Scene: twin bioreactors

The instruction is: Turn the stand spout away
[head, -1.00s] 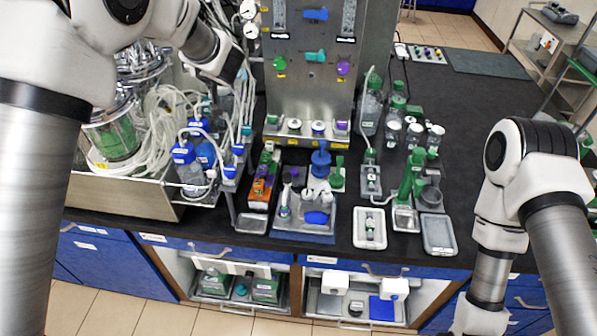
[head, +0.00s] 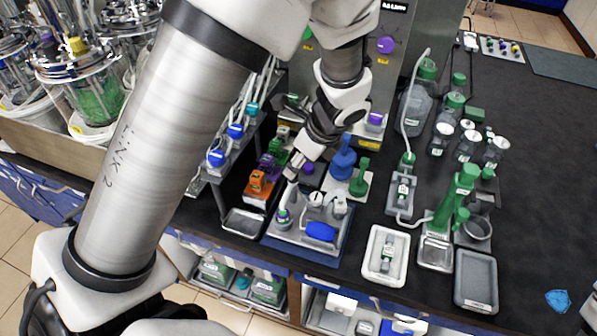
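A green stand (head: 456,195) stands upright at the right of the bench, with a small grey drip tray (head: 436,252) at its foot. A green side arm reaches down to the left toward the tray; I cannot tell for sure that this is its spout. My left gripper (head: 293,172) points down and left, beside the blue part and above the back of that grey tray. Its fingers are small and partly dark, so I cannot tell how far apart they are. My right gripper is out of view.
A white tray (head: 372,270) and an empty grey tray (head: 476,298) lie in front. Several bottles stand behind the green stand.

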